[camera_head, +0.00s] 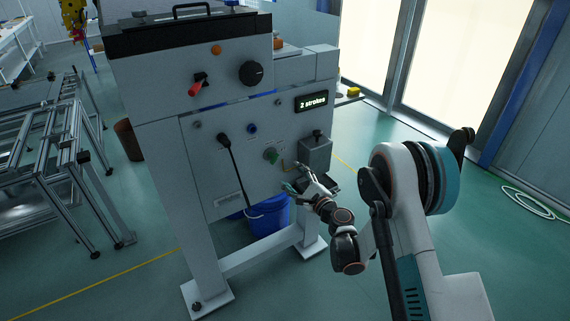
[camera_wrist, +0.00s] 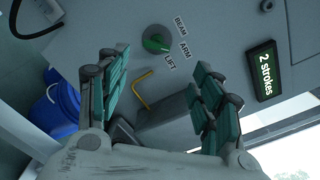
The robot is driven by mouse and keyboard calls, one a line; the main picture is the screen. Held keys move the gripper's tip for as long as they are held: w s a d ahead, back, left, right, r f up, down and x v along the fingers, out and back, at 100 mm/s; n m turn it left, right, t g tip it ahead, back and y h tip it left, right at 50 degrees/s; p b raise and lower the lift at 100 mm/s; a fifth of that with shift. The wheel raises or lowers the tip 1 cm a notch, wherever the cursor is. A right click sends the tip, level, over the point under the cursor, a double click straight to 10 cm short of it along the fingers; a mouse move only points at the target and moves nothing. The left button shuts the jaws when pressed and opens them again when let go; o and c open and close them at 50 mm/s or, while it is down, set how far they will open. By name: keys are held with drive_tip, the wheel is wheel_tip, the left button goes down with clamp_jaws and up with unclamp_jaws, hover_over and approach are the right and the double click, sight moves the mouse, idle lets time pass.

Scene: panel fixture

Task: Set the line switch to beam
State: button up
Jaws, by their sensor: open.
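The line switch is a round dark dial with a green knob (camera_wrist: 156,42), on the grey panel face (camera_wrist: 110,22). The words BEAM, ARM and LIFT are printed around its right side in the wrist view. The knob's pointer seems to lie toward LIFT, but I cannot be sure. In the head view the switch (camera_head: 271,155) sits low on the panel. My gripper (camera_wrist: 160,72) is open and empty, its two green-padded fingers spread below the switch in the wrist view. In the head view my gripper (camera_head: 300,182) is just below and right of the switch, apart from it.
A yellow bent hex key (camera_wrist: 140,90) and a grey box (camera_head: 316,154) are near the switch. A display (camera_head: 311,101) reads "2 strokes". A blue bucket (camera_head: 268,215) stands below. A red-handled switch (camera_head: 197,85) sits higher up.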

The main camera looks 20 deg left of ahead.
sight(276, 160)
drive_tip(key=shift+f+b+x, duration=0.15)
drive_tip(key=shift+b+x, duration=0.85)
drive_tip(key=shift+x, duration=2.35)
drive_tip(key=shift+f+b+x, duration=0.1)
drive_tip(key=shift+b+x, duration=0.9)
drive_tip(key=shift+x, duration=2.4)
drive_tip(key=shift+c, duration=0.6)
drive_tip(key=c, duration=1)
